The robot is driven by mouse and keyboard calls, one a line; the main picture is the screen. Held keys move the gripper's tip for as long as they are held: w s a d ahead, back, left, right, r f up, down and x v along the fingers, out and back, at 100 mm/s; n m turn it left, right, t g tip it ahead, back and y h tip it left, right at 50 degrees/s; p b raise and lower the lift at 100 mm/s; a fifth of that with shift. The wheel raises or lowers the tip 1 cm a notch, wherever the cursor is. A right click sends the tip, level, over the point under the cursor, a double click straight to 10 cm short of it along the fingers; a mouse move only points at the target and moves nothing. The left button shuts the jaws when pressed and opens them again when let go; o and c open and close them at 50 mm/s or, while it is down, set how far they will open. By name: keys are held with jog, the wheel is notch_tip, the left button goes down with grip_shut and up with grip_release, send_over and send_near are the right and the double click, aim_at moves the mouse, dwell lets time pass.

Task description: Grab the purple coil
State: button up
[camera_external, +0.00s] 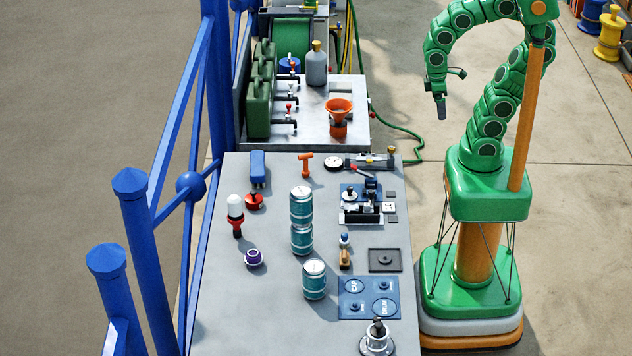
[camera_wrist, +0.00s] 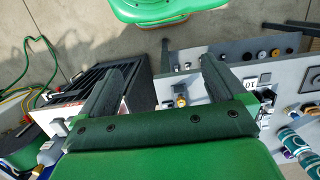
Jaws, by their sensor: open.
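The purple coil (camera_external: 253,257) sits on the grey worktop in the left half of the external view, a small purple round piece with a pale centre. In the wrist view a small purple piece (camera_wrist: 287,153) shows at the lower right edge, partly behind other items; I cannot tell for sure that it is the coil. My gripper (camera_external: 441,108) hangs from the curled green arm to the right of the bench, well apart from the coil. In the wrist view my gripper (camera_wrist: 168,62) has its two dark fingers wide apart, with nothing held between them.
Several teal cans (camera_external: 302,205) stand right of the coil. A red and white flare-like piece (camera_external: 235,213) stands just behind it. Blue railings (camera_external: 160,130) rise along the bench's left side. An orange funnel (camera_external: 338,108) stands on the farther bench. The worktop's front left is clear.

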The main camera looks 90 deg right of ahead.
jog(key=shift+c, duration=1.3)
